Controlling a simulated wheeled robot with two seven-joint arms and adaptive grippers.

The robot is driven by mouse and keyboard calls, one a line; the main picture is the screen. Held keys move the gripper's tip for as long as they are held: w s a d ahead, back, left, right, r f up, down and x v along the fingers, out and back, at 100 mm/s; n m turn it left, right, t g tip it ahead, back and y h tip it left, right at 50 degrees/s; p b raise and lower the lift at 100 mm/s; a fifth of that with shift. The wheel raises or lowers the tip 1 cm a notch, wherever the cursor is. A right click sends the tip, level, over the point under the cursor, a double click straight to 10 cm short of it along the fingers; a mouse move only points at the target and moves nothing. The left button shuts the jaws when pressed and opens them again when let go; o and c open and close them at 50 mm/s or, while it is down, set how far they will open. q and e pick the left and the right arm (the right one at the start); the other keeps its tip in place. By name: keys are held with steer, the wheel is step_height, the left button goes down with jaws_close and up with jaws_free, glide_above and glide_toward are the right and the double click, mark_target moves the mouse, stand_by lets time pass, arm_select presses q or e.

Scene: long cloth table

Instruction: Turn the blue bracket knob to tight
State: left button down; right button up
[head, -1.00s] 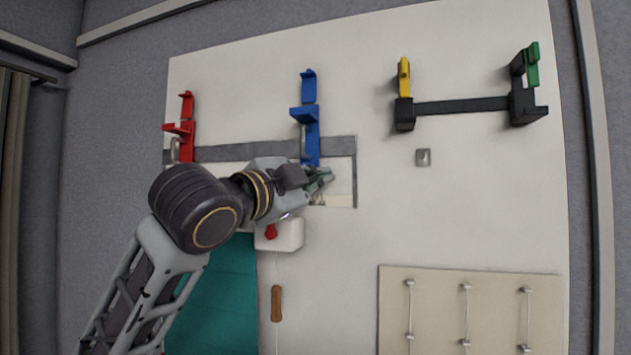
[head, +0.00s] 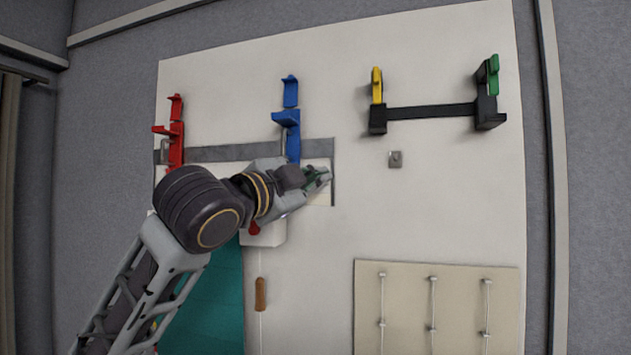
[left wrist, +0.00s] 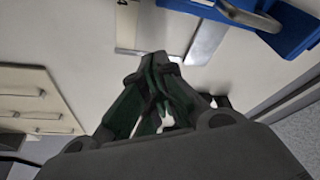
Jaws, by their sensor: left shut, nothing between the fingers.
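The blue bracket (head: 291,125) is mounted upright on the white wall panel, above my left gripper in the head view. In the left wrist view the blue bracket (left wrist: 292,30) is at the top right, with a grey metal loop (left wrist: 250,14) beside it. I cannot make out its knob for certain. My left gripper (head: 323,177) is just below and right of the bracket, apart from it. In the left wrist view its fingertips (left wrist: 160,62) are together with nothing held. My arm hides part of the panel below the bracket. My right gripper is not in view.
A red bracket (head: 175,135) is to the left. A black bar (head: 432,111) with yellow (head: 377,86) and green (head: 494,75) parts is to the right. A small grey plate (head: 395,159) and a beige board (head: 400,270) are also right. White panel between them is clear.

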arm_select(q)
steer(key=r+b+v, duration=0.1)
steer(key=b+v, duration=0.1)
steer(key=v, duration=0.6)
steer(key=shift+s+a, duration=0.15)
steer(key=shift+a, duration=0.45)
